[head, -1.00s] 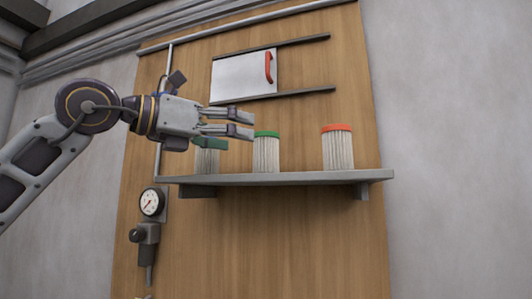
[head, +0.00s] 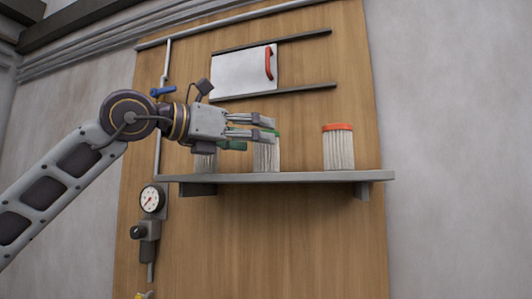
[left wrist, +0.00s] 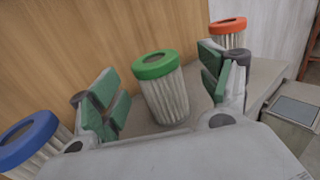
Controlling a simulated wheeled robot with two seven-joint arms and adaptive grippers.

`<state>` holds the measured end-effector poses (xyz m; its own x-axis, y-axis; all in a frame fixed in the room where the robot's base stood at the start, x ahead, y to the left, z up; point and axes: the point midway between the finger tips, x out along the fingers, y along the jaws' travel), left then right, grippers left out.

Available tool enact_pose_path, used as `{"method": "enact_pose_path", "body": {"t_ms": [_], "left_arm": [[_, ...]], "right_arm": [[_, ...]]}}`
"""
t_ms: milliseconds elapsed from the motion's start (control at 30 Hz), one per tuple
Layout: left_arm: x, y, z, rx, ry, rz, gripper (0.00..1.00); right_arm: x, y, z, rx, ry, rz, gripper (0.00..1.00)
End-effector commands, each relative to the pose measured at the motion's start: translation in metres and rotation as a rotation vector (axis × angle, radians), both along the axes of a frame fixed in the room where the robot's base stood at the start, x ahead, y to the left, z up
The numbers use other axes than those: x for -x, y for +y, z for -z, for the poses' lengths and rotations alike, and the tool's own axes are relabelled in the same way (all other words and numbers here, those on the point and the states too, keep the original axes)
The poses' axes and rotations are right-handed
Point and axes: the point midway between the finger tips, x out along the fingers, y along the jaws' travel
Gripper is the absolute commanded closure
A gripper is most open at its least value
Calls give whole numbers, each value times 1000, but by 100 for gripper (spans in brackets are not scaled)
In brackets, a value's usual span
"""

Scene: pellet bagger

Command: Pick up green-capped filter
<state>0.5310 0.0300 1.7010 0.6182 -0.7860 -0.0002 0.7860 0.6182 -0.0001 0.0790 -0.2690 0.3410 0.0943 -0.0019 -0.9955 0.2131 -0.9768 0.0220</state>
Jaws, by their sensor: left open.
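The green-capped filter (left wrist: 164,95) stands upright on the shelf, a white pleated cylinder with a green ring cap. In the left wrist view it is between the open fingers of my left gripper (left wrist: 160,95), with gaps on both sides. In the head view the left gripper (head: 259,133) is at the filter's upper part and partly hides the green-capped filter (head: 268,158). My left gripper is open and holds nothing. My right gripper is not in view.
The shelf (head: 285,178) also holds a red-orange-capped filter (head: 338,150) to the right and a blue-capped filter (left wrist: 35,145) to the left. A sliding panel with a red handle (head: 268,65) is above. A gauge (head: 151,199) hangs below left.

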Motion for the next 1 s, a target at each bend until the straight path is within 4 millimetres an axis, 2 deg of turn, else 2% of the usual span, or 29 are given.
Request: {"method": "enact_pose_path", "body": {"t_ms": [433,700,1000], "left_arm": [[-28,-28,-3,1,1,-1,22],[-30,-31,-2,1,1,-1,22],[-30,-31,-2,1,1,-1,22]], "right_arm": [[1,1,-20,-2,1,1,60],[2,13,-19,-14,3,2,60],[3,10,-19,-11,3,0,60]]}}
